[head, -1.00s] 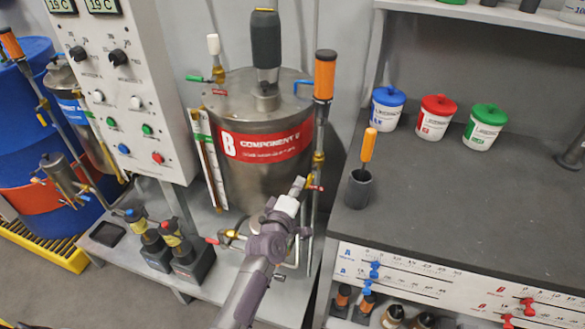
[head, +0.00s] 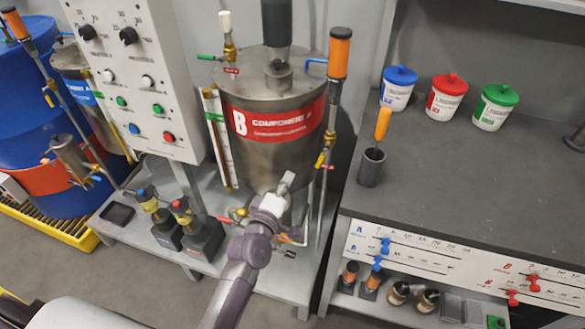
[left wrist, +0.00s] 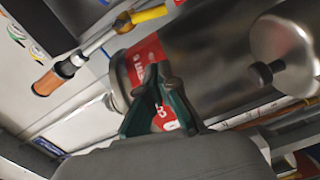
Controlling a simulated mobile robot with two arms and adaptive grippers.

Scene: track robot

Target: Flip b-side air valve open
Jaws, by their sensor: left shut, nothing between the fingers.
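The steel tank marked B (head: 275,150) with a red label stands on a low platform in the head view. On its lid are a green-handled valve (head: 208,57) at the left and a blue handle (head: 314,62) at the right. A yellow-handled valve (head: 321,160) sits on the orange-topped pipe beside the tank. I cannot tell which of these is the air valve. My left gripper (head: 288,181) is shut and empty, in front of the tank's lower part. In the left wrist view its dark green fingers (left wrist: 161,98) partly cover the red label (left wrist: 146,62). My right gripper is out of view.
The control panel (head: 135,75) stands left of the tank, with two small pumps (head: 187,232) below. The grey workbench (head: 450,190) with lidded tubs is at the right.

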